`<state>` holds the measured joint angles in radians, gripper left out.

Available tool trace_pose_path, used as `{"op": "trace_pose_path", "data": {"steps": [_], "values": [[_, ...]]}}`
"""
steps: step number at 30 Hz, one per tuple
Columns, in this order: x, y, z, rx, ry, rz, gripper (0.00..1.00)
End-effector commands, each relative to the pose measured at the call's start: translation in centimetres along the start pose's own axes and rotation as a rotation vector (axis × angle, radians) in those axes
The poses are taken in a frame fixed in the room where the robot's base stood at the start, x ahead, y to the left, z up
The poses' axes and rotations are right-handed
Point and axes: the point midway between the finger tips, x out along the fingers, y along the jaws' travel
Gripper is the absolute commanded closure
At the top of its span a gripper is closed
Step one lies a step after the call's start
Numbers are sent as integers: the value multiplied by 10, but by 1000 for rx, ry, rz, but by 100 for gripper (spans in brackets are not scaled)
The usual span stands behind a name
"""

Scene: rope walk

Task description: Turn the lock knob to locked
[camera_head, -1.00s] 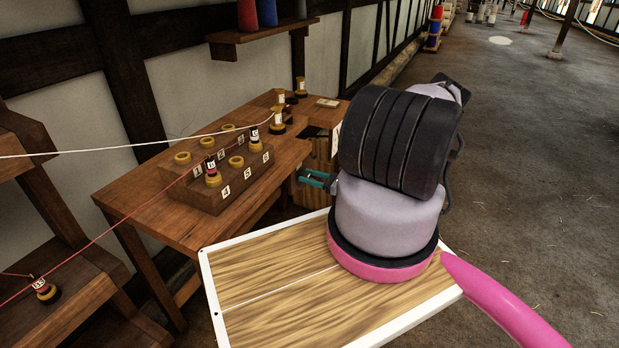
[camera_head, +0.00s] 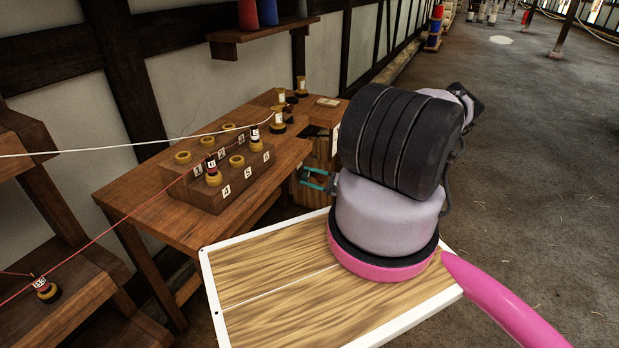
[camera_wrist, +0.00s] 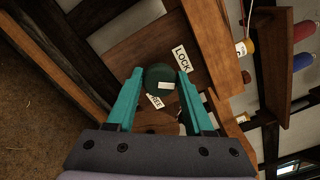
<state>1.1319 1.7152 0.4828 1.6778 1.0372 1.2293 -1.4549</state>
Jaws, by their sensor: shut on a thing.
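The lock knob (camera_wrist: 158,75) is a dark green round piece in the wrist view, on a brown wooden face. It carries a small white mark (camera_wrist: 166,86) on its lower right part. A white LOCK label (camera_wrist: 182,58) lies to its upper right. A second white label (camera_wrist: 155,101), partly covered, lies below the knob. My gripper (camera_wrist: 160,74) has one teal finger on each side of the knob and is shut on it. In the head view my gripper (camera_head: 306,179) is at the wooden cabinet under the table's right end; the knob is hard to make out there.
A wooden table (camera_head: 125,190) holds a numbered rack (camera_head: 200,199) with several rings and spools. Red and white cords cross the left side. A wall shelf (camera_head: 262,35) hangs above. The floor on the right (camera_head: 540,150) is open.

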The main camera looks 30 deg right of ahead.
Motion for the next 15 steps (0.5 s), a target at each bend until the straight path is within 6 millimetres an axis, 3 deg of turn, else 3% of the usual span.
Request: {"op": "trace_pose_path", "data": {"steps": [15], "values": [[-2,3,-2,-437,4,1,100]]}}
